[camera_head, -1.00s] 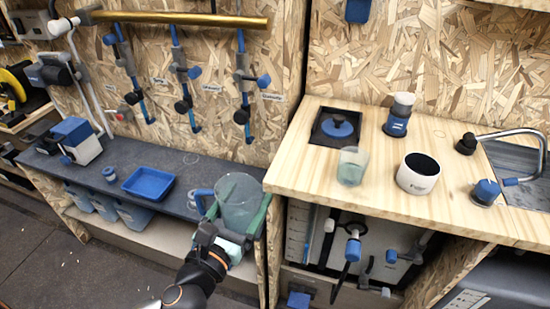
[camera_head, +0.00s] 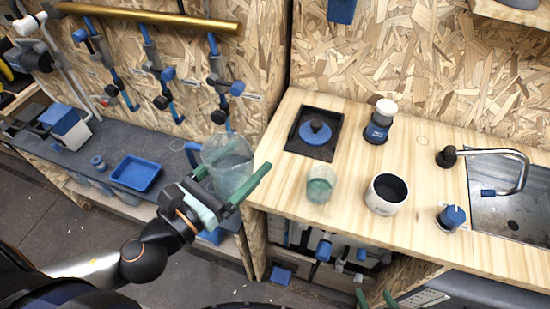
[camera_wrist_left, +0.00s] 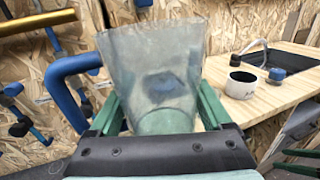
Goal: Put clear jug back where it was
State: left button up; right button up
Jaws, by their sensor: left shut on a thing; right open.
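The clear jug (camera_head: 230,167) has a blue handle (camera_head: 191,152). My left gripper (camera_head: 236,182) is shut on it, with green fingers on either side. In the head view the jug shows in front of the right end of the dark shelf, beside the wooden counter's left edge. In the left wrist view the jug (camera_wrist_left: 155,65) fills the middle between the fingers (camera_wrist_left: 155,112), its handle to the left. The far finger is partly hidden by the jug in the head view. My right gripper (camera_head: 376,299) is open and empty at the bottom edge, only its green fingertips showing.
The dark shelf (camera_head: 85,160) holds a blue tray (camera_head: 136,173).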

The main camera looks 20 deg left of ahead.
pick_arm(q)
jog(key=w+f+b, duration=0.1)
jog(key=w+f, duration=0.2)
jog(key=w, duration=0.1)
jog(key=w+d+f+b, duration=0.1)
jog(key=w+f, duration=0.2)
jog(key=w, duration=0.1)
jog(key=w+f+b, duration=0.1)
jog(key=w+f, duration=0.2)
jog(key=w, duration=0.1)
jog(key=shift+w+d+b, duration=0.15)
jog(key=shift+d+b, duration=0.2)
jog(key=shift+d, duration=0.05)
jog(key=shift+w+f, duration=0.15)
jog(key=shift+f, duration=0.05)
notch_tip(320, 180, down, 3)
jog(key=shift+f+b, duration=0.2)
jog(key=shift+b, duration=0.6)
jog(key=shift+r, duration=0.1)
